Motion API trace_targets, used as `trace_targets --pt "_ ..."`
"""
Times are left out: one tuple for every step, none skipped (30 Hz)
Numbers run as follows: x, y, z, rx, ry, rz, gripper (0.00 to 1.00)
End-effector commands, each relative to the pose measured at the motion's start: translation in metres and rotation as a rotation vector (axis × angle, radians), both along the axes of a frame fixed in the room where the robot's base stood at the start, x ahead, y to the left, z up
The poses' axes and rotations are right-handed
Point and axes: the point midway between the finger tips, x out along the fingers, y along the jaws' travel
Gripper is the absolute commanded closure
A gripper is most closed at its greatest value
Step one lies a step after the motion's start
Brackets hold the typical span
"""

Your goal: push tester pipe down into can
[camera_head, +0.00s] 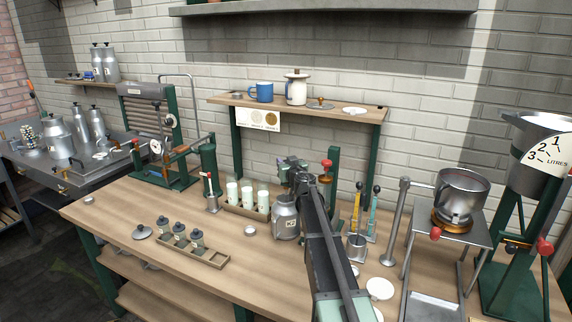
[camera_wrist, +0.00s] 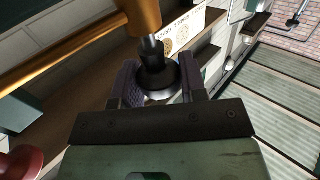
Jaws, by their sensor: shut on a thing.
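The can (camera_head: 286,222) is a grey metal milk can marked K2, upright on the bench. My gripper (camera_head: 298,172) is just above it, and my arm covers part of its right side. In the wrist view, my gripper (camera_wrist: 158,85) is shut on the tester pipe (camera_wrist: 153,55), seen as a dark shaft with a black collar between the jaws. A brass cylinder is at the shaft's top end. A bit of silver metal shows beneath the collar. The pipe's lower end is hidden, so I cannot tell how deep it sits in the can.
The shelf (camera_head: 300,105) is behind.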

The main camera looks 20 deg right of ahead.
Motion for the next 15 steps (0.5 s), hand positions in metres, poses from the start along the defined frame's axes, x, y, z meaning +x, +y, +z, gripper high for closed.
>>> trace_targets --pt "-0.0012 0.0006 -0.001 -0.002 0.001 0.001 1.0" --pt "-0.0013 0.0006 -0.001 -0.002 0.001 0.001 1.0" --pt "-0.0013 0.0006 -0.0011 -0.002 0.001 0.001 0.6" --pt "-0.0013 0.0006 -0.0011 -0.002 0.001 0.001 0.55" --pt "-0.0013 0.0006 -0.0011 -0.002 0.001 0.001 0.5" --pt "-0.0012 0.0006 -0.0011 -0.002 0.0 0.001 0.44" --pt "-0.0012 0.0005 -0.0011 -0.002 0.0 0.001 0.4" --pt "-0.0011 0.0005 -0.001 -0.002 0.0 0.001 0.38" --pt "-0.001 0.0005 -0.0009 -0.001 0.0 0.001 0.38" --pt "-0.001 0.0005 -0.0009 -0.001 0.0 0.001 0.38" --pt "-0.0009 0.0005 -0.0008 -0.001 0.0 0.001 0.38" --pt "-0.0008 0.0004 -0.0008 -0.001 0.0 0.0 0.38" --pt "-0.0008 0.0004 -0.0007 -0.001 0.0 0.0 0.38" --pt "-0.0008 0.0004 -0.0007 -0.001 0.0 0.0 0.38" --pt "-0.0011 0.0004 -0.0006 -0.001 0.0 0.0 0.38"
